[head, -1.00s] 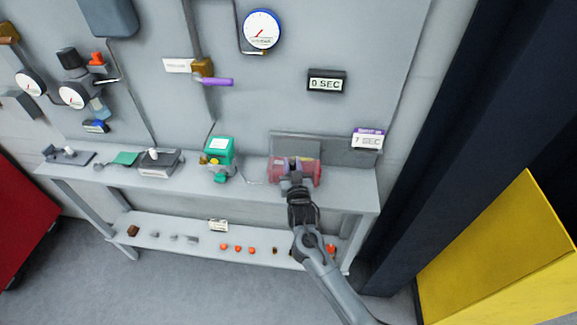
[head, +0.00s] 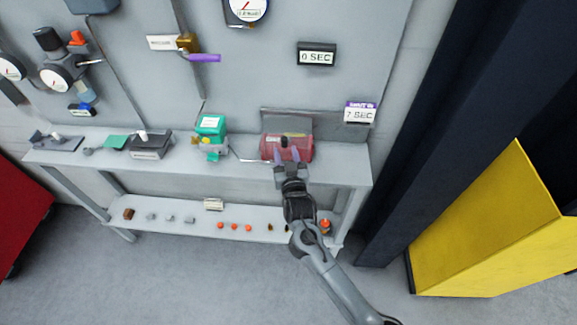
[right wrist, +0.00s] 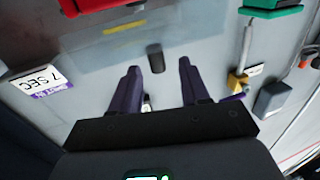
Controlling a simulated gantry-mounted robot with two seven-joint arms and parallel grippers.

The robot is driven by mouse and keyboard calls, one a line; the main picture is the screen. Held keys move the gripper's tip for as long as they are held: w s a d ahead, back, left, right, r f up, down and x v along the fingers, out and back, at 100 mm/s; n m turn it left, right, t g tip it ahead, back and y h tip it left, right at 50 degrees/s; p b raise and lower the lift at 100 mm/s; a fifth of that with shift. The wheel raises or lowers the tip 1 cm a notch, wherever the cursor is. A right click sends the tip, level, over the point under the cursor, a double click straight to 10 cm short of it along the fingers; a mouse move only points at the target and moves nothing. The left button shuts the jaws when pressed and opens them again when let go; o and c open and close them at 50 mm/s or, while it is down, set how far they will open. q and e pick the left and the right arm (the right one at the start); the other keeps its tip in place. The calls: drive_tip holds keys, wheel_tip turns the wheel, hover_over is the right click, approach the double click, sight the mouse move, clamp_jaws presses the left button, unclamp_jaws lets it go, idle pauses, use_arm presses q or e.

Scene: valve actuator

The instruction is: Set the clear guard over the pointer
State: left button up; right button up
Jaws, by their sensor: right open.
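The red actuator body (head: 271,149) sits on the bench at right of centre. In the right wrist view its red part (right wrist: 97,5) shows at the top edge. A faint see-through pane, seemingly the clear guard (right wrist: 112,48), lies across it there, with a dark knob (right wrist: 154,57). The knob also shows in the head view (head: 284,141). A yellow strip (right wrist: 125,27), possibly the pointer, shows through the pane. I cannot tell how the guard is seated. My right gripper (head: 290,157) is open and apparently empty, its purple fingers either side of the knob in the picture, seemingly short of it.
A green-topped unit (head: 210,127) stands left of the red body. A "7 SEC" sign (head: 360,115) is at its right, and a grey panel (head: 302,121) stands behind. The lower shelf (head: 180,230) holds small parts. A yellow block (head: 490,235) stands at far right.

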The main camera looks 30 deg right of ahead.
drive_tip(key=shift+v, duration=2.65)
drive_tip(key=s+d+f+n+g+y, duration=0.1)
drive_tip(key=s+d+f+n+g, duration=0.1)
drive_tip(key=s+f, duration=0.8)
drive_tip(key=s+a+r+n+g+y, duration=0.1)
drive_tip(key=s+a+n+g+y, duration=0.1)
drive_tip(key=s+g, duration=0.65)
drive_tip(key=s+a+n+g+y, duration=0.2)
drive_tip(key=s+g, duration=0.1)
drive_tip(key=s, duration=1)
use_arm(q)
wheel_tip(320, 180, up, 22)
drive_tip(key=p, duration=2.2)
drive_tip(key=shift+r, duration=0.2)
use_arm(e)
wheel_tip(320, 180, up, 22)
drive_tip(key=s, duration=0.1)
drive_tip(key=shift+m, duration=0.3)
use_arm(q)
drive_tip(key=shift+o, duration=0.5)
use_arm(e)
drive_tip(key=shift+s+d+r, duration=0.1)
